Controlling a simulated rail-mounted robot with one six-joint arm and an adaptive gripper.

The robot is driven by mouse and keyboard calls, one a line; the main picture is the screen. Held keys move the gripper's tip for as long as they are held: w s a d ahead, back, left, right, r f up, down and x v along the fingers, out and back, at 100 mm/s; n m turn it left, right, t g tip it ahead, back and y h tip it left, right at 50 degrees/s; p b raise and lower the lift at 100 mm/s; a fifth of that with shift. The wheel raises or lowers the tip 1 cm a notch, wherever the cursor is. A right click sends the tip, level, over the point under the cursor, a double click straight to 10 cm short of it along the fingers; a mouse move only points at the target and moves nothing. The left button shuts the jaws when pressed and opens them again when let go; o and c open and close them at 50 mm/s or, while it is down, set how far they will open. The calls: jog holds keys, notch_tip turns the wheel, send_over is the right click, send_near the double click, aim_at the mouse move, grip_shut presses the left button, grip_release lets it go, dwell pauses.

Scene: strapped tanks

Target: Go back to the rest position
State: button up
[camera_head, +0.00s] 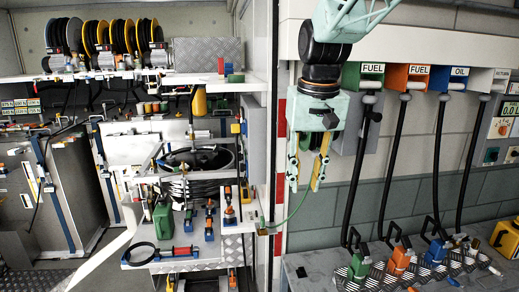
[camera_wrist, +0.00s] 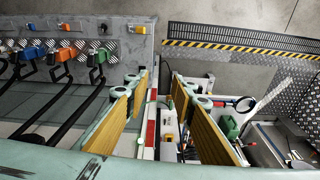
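My gripper (camera_head: 306,182) hangs below my arm in the upper middle of the head view, its fingers pointing down. The two yellow-padded fingers stand apart with nothing between them, so it is open and empty. In the wrist view my gripper (camera_wrist: 158,82) also shows with a clear gap between its fingers. It hangs in the air in front of the wall, between the shelving on the left and the fuel hoses on the right. Grey strapped tanks (camera_head: 78,190) with blue straps stand at the left, apart from my gripper.
Black hoses run to green (camera_head: 359,266), orange (camera_head: 399,260) and blue (camera_head: 435,252) nozzles on a grey counter (camera_head: 318,262). A shelf (camera_head: 205,82) with cable reels is at left. A green can (camera_head: 163,222) stands lower down. Bare floor (camera_wrist: 225,22) shows in the wrist view.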

jog(key=s+d+t+b, duration=0.1)
jog(key=s+d+b, duration=0.35)
jog(key=s, duration=1.45)
jog(key=s+d+f+b, duration=0.1)
jog(key=s+d+f, duration=0.1)
jog(key=s, duration=0.6)
jog(key=s+d+f+m+t+b, duration=0.1)
jog(key=s+d+f, duration=0.1)
jog(key=s+f, duration=0.3)
jog(key=shift+s+d, duration=0.35)
jog(key=shift+s, duration=1.95)
jog(key=shift+d, duration=0.15)
